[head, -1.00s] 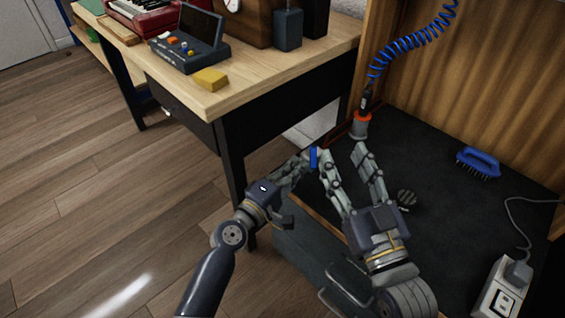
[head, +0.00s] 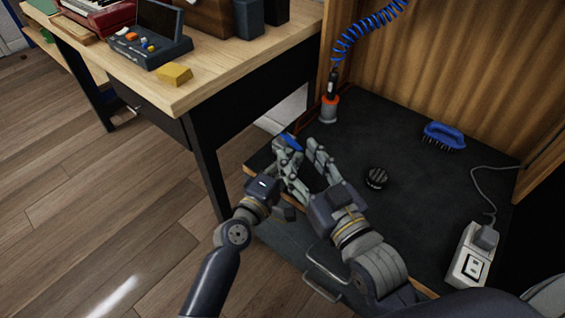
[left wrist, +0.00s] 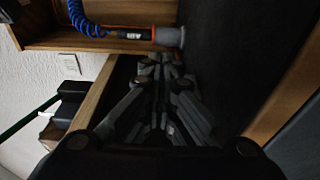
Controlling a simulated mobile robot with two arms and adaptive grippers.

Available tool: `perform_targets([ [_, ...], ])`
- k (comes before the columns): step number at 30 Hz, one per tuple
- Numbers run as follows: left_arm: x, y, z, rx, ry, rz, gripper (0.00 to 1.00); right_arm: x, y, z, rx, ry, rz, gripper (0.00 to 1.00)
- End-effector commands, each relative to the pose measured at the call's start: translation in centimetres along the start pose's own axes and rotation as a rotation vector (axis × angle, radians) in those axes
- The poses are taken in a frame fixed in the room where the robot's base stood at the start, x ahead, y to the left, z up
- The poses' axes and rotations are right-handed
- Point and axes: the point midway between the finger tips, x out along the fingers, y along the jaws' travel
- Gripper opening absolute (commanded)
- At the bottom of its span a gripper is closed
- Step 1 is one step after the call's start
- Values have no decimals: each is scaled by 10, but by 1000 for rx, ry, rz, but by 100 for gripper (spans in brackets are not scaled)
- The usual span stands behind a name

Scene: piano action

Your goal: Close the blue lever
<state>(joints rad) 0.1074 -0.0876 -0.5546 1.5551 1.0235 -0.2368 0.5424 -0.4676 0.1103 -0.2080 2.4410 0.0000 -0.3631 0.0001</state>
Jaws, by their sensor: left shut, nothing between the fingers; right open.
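The blue lever (head: 292,141) is a small blue bar near the left front edge of the dark work surface, slanting down to the right. My left gripper (head: 279,162) is shut and empty, its fingertips close below the lever; contact cannot be told. My right gripper (head: 301,150) is open, its fingers spread just beside and below the lever. The two grippers overlap in the head view, and the lever's mount is hidden behind them. In the left wrist view my left gripper's fingers (left wrist: 157,75) are together; I cannot make out the lever there.
A grey holder with an orange ring (head: 328,108) stands behind the grippers, under a coiled blue hose (head: 360,28). A blue brush (head: 443,136), a dark round knob (head: 375,177) and a power socket block (head: 468,258) are to the right. A wooden table (head: 215,75) stands left.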

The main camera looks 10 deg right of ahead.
Motion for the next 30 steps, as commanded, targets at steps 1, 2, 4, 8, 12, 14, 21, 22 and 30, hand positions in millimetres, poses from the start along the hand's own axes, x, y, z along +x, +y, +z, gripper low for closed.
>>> perform_targets([
  [1,-2,0,0,0,1,0,0,0,0,0,0,-1,0,44],
  [2,-4,0,0,0,1,0,0,0,0,0,0,-1,0,44],
  [4,-12,-2,0,-1,1,-2,0,0,0,0,0,0,0,44],
  [8,-33,-1,0,2,1,-3,0,0,0,0,0,0,0,44],
  [12,-64,-2,0,1,1,-3,0,0,0,0,0,1,0,44],
  [14,-77,-2,-1,2,1,-4,0,0,0,0,0,1,0,44],
  [21,-112,-1,0,1,1,-3,0,0,0,0,0,1,0,44],
  [22,-114,-1,0,1,1,-2,0,0,0,0,0,1,0,44],
  [30,-120,0,0,-1,1,-1,0,0,0,0,0,1,0,44],
])
